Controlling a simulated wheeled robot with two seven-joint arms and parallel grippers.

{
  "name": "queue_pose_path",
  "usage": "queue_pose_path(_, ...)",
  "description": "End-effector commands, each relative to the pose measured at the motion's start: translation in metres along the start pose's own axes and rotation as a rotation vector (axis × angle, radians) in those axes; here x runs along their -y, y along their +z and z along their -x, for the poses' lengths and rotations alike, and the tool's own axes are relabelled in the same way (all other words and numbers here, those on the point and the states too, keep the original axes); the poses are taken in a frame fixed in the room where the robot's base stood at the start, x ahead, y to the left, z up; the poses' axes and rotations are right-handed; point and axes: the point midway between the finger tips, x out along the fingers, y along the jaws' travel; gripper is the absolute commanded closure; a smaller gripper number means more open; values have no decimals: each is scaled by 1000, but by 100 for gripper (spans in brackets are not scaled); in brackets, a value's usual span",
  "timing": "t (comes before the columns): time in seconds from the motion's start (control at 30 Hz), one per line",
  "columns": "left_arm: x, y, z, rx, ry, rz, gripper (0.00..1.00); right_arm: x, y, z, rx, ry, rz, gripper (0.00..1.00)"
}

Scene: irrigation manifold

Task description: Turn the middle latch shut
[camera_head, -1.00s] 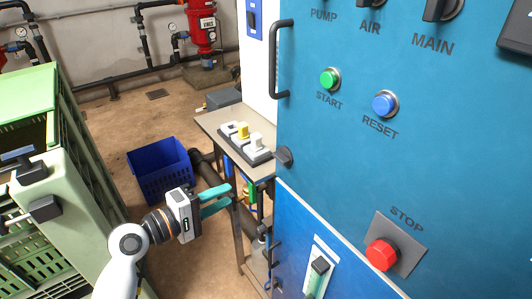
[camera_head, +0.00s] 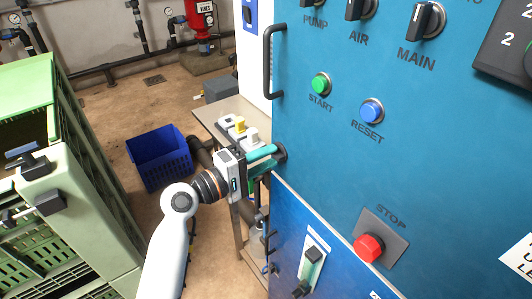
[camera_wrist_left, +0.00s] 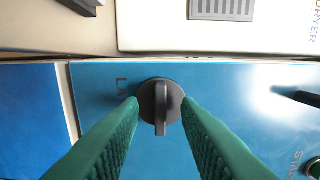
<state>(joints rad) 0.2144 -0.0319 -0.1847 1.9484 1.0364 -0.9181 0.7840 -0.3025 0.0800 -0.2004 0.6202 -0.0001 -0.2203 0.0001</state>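A dark grey round latch knob (camera_head: 282,153) with a raised bar sits at the left edge of the blue cabinet, low on the upper door. My left gripper (camera_head: 271,163) is at this knob, its teal fingers pointing at the cabinet and partly covering the view of it. In the left wrist view the knob (camera_wrist_left: 160,104) lies between the two spread fingertips, its bar running up and down the picture. The fingers stand apart from the bar; whether they touch the knob's rim I cannot tell. My right gripper is not in view.
The cabinet's upper door carries a black handle (camera_head: 268,60), a green START button (camera_head: 321,84), a blue RESET button (camera_head: 371,110) and a red STOP button (camera_head: 369,247). A small table (camera_head: 207,114) with switches, a blue crate (camera_head: 160,160) and green crates (camera_head: 95,190) stand left.

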Motion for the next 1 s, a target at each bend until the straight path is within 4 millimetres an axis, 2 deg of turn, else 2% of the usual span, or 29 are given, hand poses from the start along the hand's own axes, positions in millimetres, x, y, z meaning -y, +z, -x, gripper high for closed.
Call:
queue_pose_path(0.33, 0, 0, -5, 0, -1, -1, 70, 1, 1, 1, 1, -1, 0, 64)
queue_pose_path(0.53, 0, 0, -5, 0, -1, -1, 100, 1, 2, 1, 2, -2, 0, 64)
queue_pose_path(1.0, -2, 0, -5, -1, 0, -71, 100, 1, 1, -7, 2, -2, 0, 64)
